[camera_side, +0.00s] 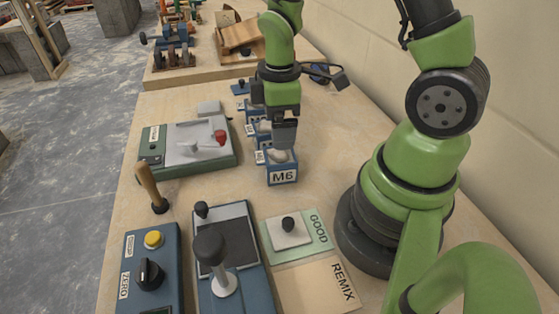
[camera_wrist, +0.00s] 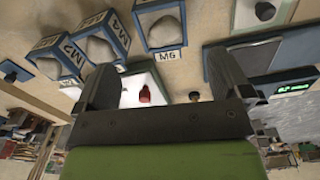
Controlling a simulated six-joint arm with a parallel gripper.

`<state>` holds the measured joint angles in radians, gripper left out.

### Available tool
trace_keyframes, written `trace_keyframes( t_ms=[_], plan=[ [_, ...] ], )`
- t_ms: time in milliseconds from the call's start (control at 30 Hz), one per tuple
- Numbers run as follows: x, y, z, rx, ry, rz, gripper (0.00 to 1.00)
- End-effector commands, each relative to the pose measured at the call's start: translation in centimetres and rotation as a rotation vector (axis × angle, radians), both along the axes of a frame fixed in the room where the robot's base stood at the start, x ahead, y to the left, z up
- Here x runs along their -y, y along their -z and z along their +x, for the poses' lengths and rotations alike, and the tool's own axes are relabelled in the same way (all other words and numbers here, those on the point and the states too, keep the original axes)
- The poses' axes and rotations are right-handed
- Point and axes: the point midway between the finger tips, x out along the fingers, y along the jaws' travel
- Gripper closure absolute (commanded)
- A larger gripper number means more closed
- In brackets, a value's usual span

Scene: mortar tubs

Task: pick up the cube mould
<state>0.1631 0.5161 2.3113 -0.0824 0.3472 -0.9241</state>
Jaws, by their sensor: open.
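Nothing in view is labelled as a cube mould, and I cannot tell for sure which thing it is. A blue box-like tub marked M6 (camera_side: 282,175) holds a pale heap; it also shows in the wrist view (camera_wrist: 163,25). Tubs M4 (camera_wrist: 103,38) and M2 (camera_wrist: 57,60) stand in a row with it, partly hidden by my arm in the side view. A small blue piece with a dark knob (camera_side: 241,87) stands beyond them. My gripper (camera_side: 285,140) points down just above the M6 tub, open and empty. Its spread fingers (camera_wrist: 163,62) show in the wrist view.
A green-based device (camera_side: 165,170) with a grey plate and red knob is on the left. A wooden-handled tool (camera_side: 150,185), a control box (camera_side: 150,290) and a blue stand (camera_side: 230,285) are nearer. GOOD (camera_side: 318,232) and REMIX (camera_side: 315,285) cards lie right.

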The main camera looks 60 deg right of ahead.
Motion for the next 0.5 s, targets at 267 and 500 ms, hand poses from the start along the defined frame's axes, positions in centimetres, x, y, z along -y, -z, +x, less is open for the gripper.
trace_keyframes(
  t_ms=[267, 500],
  plan=[
    [0.1, 3.4, -0.2, -0.020, -0.030, 0.001, 0.04],
    [0.0, 5.4, -0.1, -0.015, -0.028, 0.001, 0.04]
  ],
)
